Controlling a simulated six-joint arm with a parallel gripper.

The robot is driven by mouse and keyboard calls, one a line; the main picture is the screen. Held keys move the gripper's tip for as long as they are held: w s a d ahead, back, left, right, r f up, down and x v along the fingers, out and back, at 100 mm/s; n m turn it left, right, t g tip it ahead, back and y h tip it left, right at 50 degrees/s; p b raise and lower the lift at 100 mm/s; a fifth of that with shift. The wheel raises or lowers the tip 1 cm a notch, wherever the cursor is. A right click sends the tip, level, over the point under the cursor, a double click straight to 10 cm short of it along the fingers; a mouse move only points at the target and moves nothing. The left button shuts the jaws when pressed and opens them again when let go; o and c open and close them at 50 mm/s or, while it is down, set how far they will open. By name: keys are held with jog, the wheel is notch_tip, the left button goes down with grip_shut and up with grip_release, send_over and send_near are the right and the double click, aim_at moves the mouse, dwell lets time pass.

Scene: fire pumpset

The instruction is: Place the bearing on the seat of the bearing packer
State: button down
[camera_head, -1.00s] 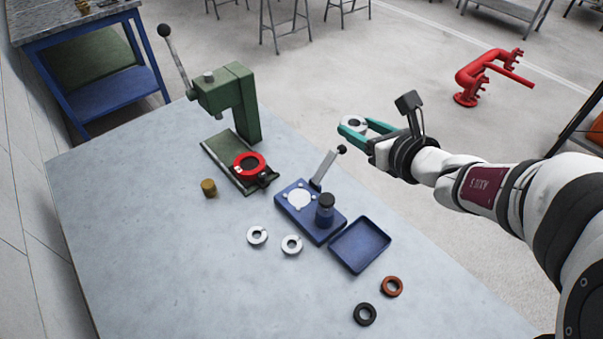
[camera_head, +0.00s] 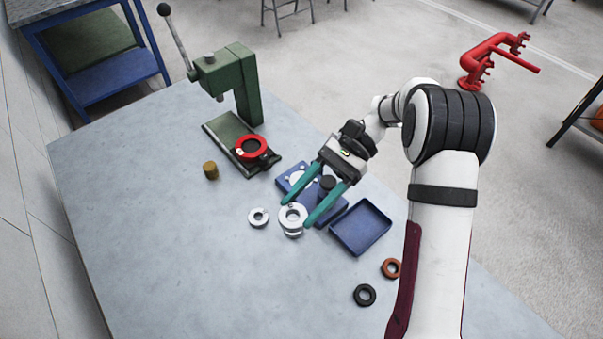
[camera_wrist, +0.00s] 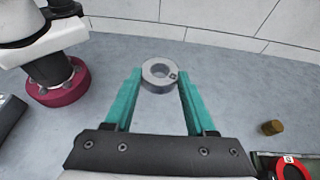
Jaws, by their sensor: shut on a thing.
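My gripper (camera_head: 298,211) is shut on a grey metal bearing (camera_head: 293,216), a ring with an open centre. In the wrist view the bearing (camera_wrist: 160,75) sits between the teal fingertips. In the head view it overlaps a loose silver ring (camera_head: 292,233) on the table. The bearing packer appears to be the blue device (camera_head: 284,184) with a pale round seat (camera_head: 297,180) and a dark-capped post (camera_head: 327,187). My gripper covers part of it in the head view. The held bearing is in front of and to the left of the packer.
Another silver ring (camera_head: 258,217) lies left of the held bearing. A blue tray (camera_head: 360,229) stands right of the packer. Orange (camera_head: 391,268) and black (camera_head: 365,295) rings lie in front. A green press (camera_head: 246,85) with a red ring (camera_head: 252,146) and a brass cylinder (camera_head: 210,171) stand behind.

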aim_at(294, 181)
jog(key=w+d+f+n+h, duration=0.1)
jog(key=d+f+n+h, duration=0.25)
jog(key=n+h, duration=0.55)
jog(key=d+f+n+h, duration=0.3)
jog(key=d+n+h, duration=0.2)
jog(key=n+h, duration=0.4)
jog(key=w+a+n+t+h, duration=0.1)
jog(key=w+n+t, duration=0.3)
jog(key=w+a+r+n+t+h, duration=0.1)
jog(key=w+n+t, duration=0.3)
jog(key=t, duration=0.1)
jog(key=w+a+n+t+h, duration=0.1)
jog(key=w+n+t+h, duration=0.1)
jog(key=w+n+t, duration=0.2)
jog(key=shift+w+a+r+t, duration=0.1)
jog(key=shift+a+r+t, duration=0.2)
jog(key=shift+t, duration=0.4)
jog(key=w+a+f+n+t+y, duration=0.1)
jog(key=w+a+n+t+y, duration=0.25)
jog(key=a+n+t, duration=0.35)
jog(key=shift+y, duration=0.65)
jog(key=f, duration=0.3)
jog(key=a+f, duration=0.1)
jog(key=f, duration=0.3)
jog(key=a+f, duration=0.1)
jog(key=f, duration=0.2)
jog(key=shift+s+f, duration=0.1)
jog(key=shift+f, duration=0.2)
jog(key=shift+d+f, duration=0.1)
